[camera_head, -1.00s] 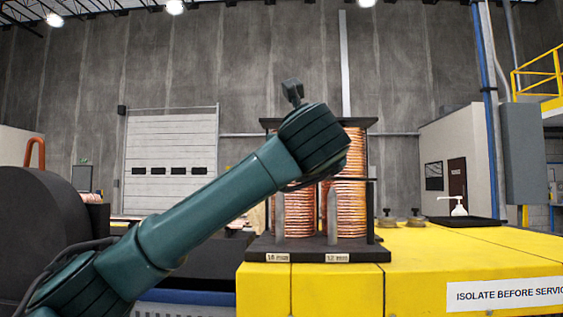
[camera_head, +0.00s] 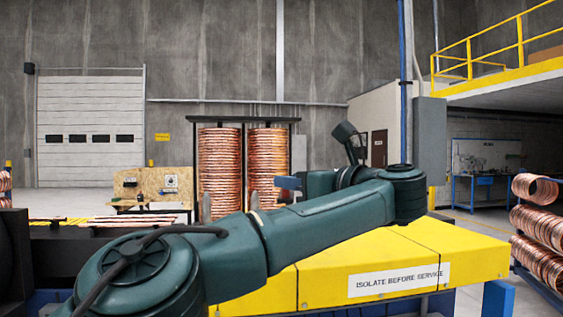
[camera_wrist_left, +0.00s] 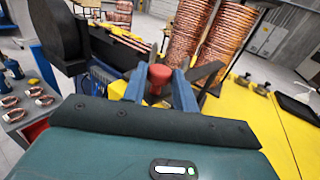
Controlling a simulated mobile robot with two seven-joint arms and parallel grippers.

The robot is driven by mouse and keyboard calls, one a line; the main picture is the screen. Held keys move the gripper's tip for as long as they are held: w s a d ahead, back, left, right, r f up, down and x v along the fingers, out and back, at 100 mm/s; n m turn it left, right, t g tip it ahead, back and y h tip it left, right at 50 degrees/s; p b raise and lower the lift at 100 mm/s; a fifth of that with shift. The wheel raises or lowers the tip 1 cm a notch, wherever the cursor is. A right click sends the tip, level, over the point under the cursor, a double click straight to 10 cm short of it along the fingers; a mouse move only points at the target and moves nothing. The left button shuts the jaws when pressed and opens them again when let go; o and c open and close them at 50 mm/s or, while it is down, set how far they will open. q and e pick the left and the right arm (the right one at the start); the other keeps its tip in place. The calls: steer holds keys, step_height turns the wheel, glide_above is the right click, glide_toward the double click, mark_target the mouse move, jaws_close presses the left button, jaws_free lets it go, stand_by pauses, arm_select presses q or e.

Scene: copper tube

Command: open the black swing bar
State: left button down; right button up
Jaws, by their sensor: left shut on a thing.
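My left gripper (camera_head: 288,184) shows at the right side of the coil rack in the head view, partly hidden by its own wrist. In the left wrist view its two blue fingers (camera_wrist_left: 160,82) are shut on a red knob (camera_wrist_left: 158,73). A dark bar-like strip (camera_wrist_left: 205,75) runs beside the right finger; I cannot tell for sure that it is the black swing bar. In the head view my arm hides the rack's lower front, and no bar shows clearly there. The black rack (camera_head: 240,119) holds two tall copper coil stacks (camera_head: 220,165). My right gripper is not in view.
The yellow cabinet (camera_head: 450,248) has free room on its top at the right. A black drum-like part (camera_wrist_left: 58,35) stands at the left in the wrist view. More copper coils (camera_head: 537,230) are on a rack at the far right. A wooden board (camera_head: 152,187) stands behind.

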arm_select(q)
steer(key=shift+d+r+p, duration=0.1)
steer(key=shift+d+p, duration=0.4)
steer(key=shift+d, duration=0.05)
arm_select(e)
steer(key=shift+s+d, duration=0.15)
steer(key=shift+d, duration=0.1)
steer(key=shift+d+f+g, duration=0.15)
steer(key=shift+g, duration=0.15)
arm_select(q)
steer(key=c, duration=1.6)
jaws_free()
steer(key=o, duration=0.5)
steer(key=shift+w, duration=0.1)
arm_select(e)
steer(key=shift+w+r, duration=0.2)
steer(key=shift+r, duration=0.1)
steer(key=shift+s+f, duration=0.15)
